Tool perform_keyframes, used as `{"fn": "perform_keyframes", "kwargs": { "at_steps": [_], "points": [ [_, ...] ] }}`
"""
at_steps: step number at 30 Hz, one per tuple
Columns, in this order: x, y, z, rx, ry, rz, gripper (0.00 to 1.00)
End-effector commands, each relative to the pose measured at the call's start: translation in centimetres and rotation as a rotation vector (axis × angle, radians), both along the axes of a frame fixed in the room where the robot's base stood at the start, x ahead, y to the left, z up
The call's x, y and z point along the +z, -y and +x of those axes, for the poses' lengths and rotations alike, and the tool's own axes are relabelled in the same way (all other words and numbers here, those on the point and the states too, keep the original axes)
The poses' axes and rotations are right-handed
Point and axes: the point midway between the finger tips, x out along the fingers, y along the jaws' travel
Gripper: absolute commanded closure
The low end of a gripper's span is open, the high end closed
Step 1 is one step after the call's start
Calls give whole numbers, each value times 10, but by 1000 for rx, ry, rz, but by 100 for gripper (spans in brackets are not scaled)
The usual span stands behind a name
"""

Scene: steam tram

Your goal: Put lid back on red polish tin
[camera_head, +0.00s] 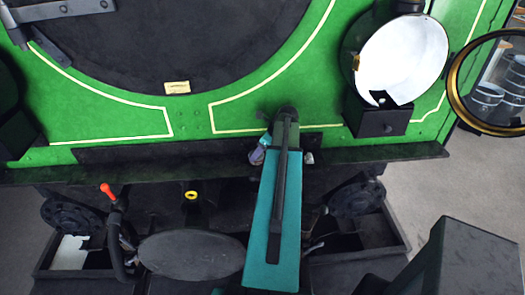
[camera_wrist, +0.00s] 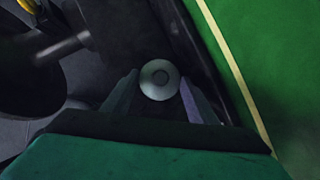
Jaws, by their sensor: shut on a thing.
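In the wrist view, my gripper (camera_wrist: 158,88) is shut with its two fingers on either side of a small round pale grey piece (camera_wrist: 159,73) with a ring at its centre. I cannot tell for sure whether this is the tin's lid. In the head view, my arm reaches forward to the tram's front beam and hides most of the gripper and what it holds. No red polish tin can be made out in either view.
The tram's green front (camera_head: 235,85) rises behind a dark ledge (camera_head: 400,153). A round lamp (camera_head: 405,55) on a black box stands at the right, beside a brass-rimmed mirror (camera_head: 492,95). Below are an oval buffer (camera_head: 190,255), a red-tipped hose (camera_head: 113,215) and a yellow ring (camera_head: 191,195).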

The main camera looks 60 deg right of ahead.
Motion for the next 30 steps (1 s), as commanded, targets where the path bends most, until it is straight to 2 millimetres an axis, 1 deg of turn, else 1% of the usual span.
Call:
{"fn": "perform_keyframes", "kwargs": {
  "at_steps": [20,21,23,24,29,30],
  "points": [
    [0,0,0,0,0,0,71],
    [0,0,0,0,0,0,40],
    [0,0,0,0,0,0,30],
    [0,0,0,0,0,0,25],
    [0,0,0,0,0,-1,25],
    [0,0,0,0,0,-1,21]
  ]
}}
